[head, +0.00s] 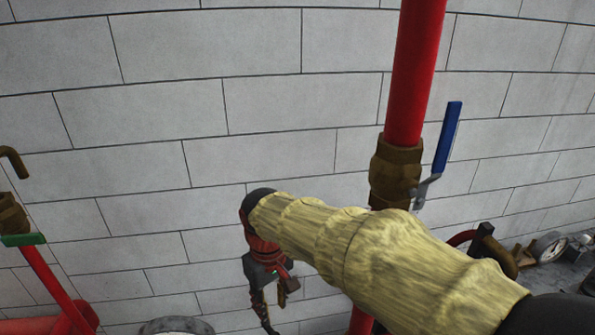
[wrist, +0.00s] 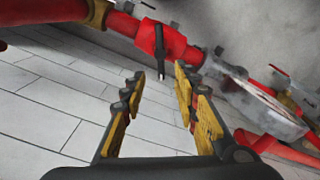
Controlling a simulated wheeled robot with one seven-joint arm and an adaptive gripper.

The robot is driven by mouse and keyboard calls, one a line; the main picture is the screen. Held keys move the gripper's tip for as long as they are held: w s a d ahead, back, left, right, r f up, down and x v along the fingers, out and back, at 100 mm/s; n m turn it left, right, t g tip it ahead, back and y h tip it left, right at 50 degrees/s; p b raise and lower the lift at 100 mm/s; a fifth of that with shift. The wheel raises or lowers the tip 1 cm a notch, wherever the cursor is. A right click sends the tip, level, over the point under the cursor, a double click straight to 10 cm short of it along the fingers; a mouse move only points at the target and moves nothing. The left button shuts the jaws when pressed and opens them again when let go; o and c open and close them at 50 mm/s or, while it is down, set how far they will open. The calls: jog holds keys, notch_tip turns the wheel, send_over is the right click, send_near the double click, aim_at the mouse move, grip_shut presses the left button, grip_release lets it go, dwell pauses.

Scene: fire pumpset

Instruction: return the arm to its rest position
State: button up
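My gripper (wrist: 160,95) is open in the wrist view, its two yellow-padded fingers apart with nothing between them. Beyond the fingertips are a red pipe fitting and a dark valve lever, apart from the fingers. In the head view my arm, in a pale yellow sleeve, reaches from the lower right toward the middle. My gripper (head: 267,305) hangs down at the arm's far end, small and partly hidden by the wrist. Its finger opening is hard to make out there.
A vertical red pipe (head: 415,75) with a brass valve (head: 394,172) and a blue lever (head: 447,137) stands behind my arm. Red pipework with a green handle (head: 22,240) is at the left. A block wall (head: 150,130) fills the back. Gauges and fittings (head: 550,246) lie at the right.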

jog(key=s+d+f+m+t+b, duration=0.2)
jog(key=s+d+f+b, duration=0.1)
jog(key=d, duration=0.6)
jog(key=s+d+f+m+t+b, duration=0.1)
jog(key=s+d+f+m+b, duration=0.1)
jog(key=s+d+b, duration=0.4)
jog(key=s+d+f+m+t+b, duration=0.2)
jog(key=d+b, duration=0.5)
jog(key=d, duration=0.5)
jog(key=shift+s+f+m+t, duration=0.3)
jog(key=shift+s+f+m, duration=0.7)
jog(key=shift+s, duration=0.65)
jog(key=shift+r, duration=0.15)
